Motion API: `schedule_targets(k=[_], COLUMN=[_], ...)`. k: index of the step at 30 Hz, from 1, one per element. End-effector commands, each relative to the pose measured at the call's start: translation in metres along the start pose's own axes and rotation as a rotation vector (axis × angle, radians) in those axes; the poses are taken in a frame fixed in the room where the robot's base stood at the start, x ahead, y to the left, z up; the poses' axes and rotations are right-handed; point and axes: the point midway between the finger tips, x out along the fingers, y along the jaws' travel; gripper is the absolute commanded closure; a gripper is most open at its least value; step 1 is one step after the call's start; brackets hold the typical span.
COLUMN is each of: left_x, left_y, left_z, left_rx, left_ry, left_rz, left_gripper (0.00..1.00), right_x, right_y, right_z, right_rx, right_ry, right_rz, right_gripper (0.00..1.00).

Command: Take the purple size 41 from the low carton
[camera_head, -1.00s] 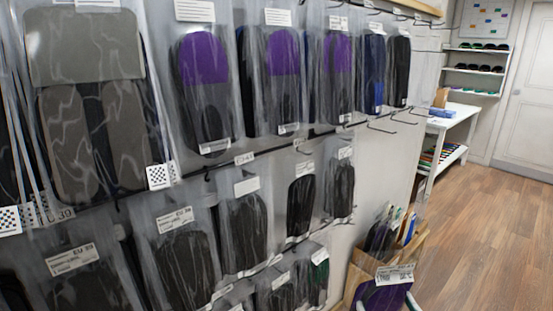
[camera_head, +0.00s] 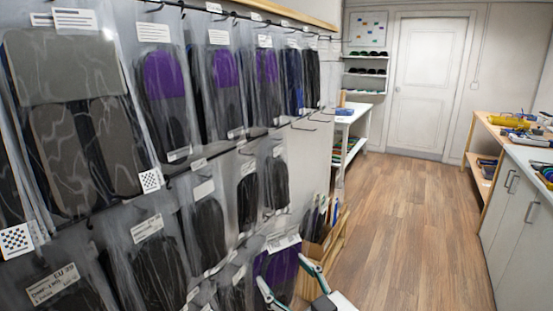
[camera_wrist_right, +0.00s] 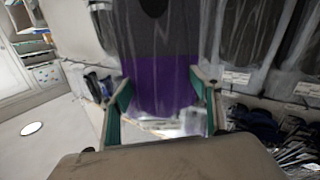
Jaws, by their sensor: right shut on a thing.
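My right gripper (camera_head: 281,268) is at the bottom of the head view, with green-lined fingers on either side of a clear pack with a purple insole (camera_head: 276,264). A white label tops the pack, but I cannot read a size on it. In the right wrist view the gripper (camera_wrist_right: 160,82) is shut on this pack, and its purple part (camera_wrist_right: 160,85) lies between the fingers, with grey above. The low carton (camera_head: 313,254) stands on the floor just beyond the pack, with several packs upright in it. My left gripper is not in view.
Several packs hang on the wall rack at left, some with purple insoles (camera_head: 163,76). A white table (camera_head: 350,112) stands beyond the carton. The wooden floor (camera_head: 400,215) between is clear.

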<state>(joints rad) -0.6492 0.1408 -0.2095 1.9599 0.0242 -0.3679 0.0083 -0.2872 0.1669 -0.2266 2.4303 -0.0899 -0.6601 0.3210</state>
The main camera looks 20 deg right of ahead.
Motion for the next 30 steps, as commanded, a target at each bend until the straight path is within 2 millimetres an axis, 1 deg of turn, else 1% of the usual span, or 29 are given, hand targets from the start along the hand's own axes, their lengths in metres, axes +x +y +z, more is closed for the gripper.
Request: schedule_targets(k=[1,6,8,9,11,15,21,25,29,30], left_x=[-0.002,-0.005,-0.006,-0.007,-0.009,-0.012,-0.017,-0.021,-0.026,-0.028], left_y=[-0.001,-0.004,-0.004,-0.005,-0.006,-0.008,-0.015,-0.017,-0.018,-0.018], left_z=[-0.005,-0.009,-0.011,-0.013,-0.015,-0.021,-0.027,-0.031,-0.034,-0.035], left_rx=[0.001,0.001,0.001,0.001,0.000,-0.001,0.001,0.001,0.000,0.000], left_ry=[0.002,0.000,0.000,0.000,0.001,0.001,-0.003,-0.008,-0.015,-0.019], left_rz=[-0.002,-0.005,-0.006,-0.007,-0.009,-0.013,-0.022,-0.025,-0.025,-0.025], left_gripper=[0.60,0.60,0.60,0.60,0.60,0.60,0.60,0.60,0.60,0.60], right_x=[0.010,0.033,0.039,0.043,0.048,0.057,0.064,0.064,0.060,0.057], right_y=[-0.001,-0.012,-0.016,-0.019,-0.022,-0.030,-0.038,-0.040,-0.033,-0.029], right_z=[-0.027,-0.079,-0.097,-0.109,-0.126,-0.167,-0.225,-0.264,-0.305,-0.319], right_rx=[-0.012,-0.018,-0.019,-0.022,-0.024,-0.031,-0.041,-0.048,-0.058,-0.062], right_ry=[0.018,0.013,0.011,0.011,0.008,0.005,-0.003,-0.011,-0.024,-0.029], right_rz=[-0.034,-0.145,-0.185,-0.211,-0.250,-0.342,-0.465,-0.538,-0.594,-0.605], right_gripper=[0.61,0.61,0.61,0.61,0.61,0.61,0.61,0.61,0.61,0.61])
